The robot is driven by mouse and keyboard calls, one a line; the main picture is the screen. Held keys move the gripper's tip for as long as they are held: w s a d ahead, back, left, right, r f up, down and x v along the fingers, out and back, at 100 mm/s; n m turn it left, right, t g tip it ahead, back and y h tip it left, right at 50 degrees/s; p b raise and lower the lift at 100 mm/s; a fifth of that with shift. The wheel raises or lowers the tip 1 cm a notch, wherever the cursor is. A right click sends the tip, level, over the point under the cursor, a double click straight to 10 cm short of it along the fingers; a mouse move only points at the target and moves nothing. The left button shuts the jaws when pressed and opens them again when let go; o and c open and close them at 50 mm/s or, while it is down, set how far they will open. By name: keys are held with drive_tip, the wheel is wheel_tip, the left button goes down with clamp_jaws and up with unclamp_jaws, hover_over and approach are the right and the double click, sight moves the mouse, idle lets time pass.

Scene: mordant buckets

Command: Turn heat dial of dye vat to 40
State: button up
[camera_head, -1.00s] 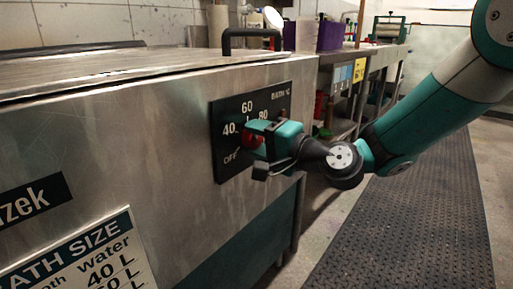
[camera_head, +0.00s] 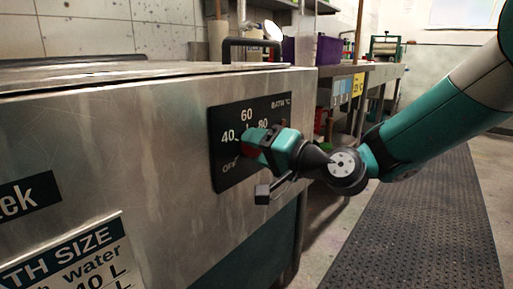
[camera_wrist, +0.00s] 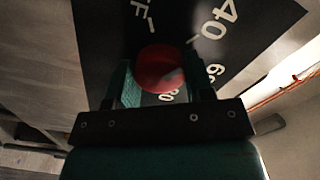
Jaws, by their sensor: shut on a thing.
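The dye vat (camera_head: 120,150) is a steel tank filling the left of the head view. Its black dial panel (camera_head: 228,182) carries the marks OFF, 40, 60 and 80. The red heat dial (camera_head: 247,149) is mostly hidden behind my gripper (camera_head: 255,146) there. In the wrist view the round red dial (camera_wrist: 158,66) sits between the two fingers of my gripper (camera_wrist: 163,84), which is shut on it. The OFF mark is at upper left and 40 at upper right of it. I cannot tell clearly which mark the dial points to.
A black handle (camera_head: 250,42) stands on the vat lid. A bath size sign (camera_head: 75,262) is on the vat front. A bench (camera_head: 365,72) with a purple box (camera_head: 328,48) stands behind. A dark ribbed mat (camera_head: 425,225) covers clear floor at right.

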drive_tip(key=shift+f, duration=0.15)
drive_tip(key=o, duration=0.9)
drive_tip(key=b+v, duration=0.3)
drive_tip(key=v, duration=1.4)
drive_tip(key=shift+s+d, duration=0.2)
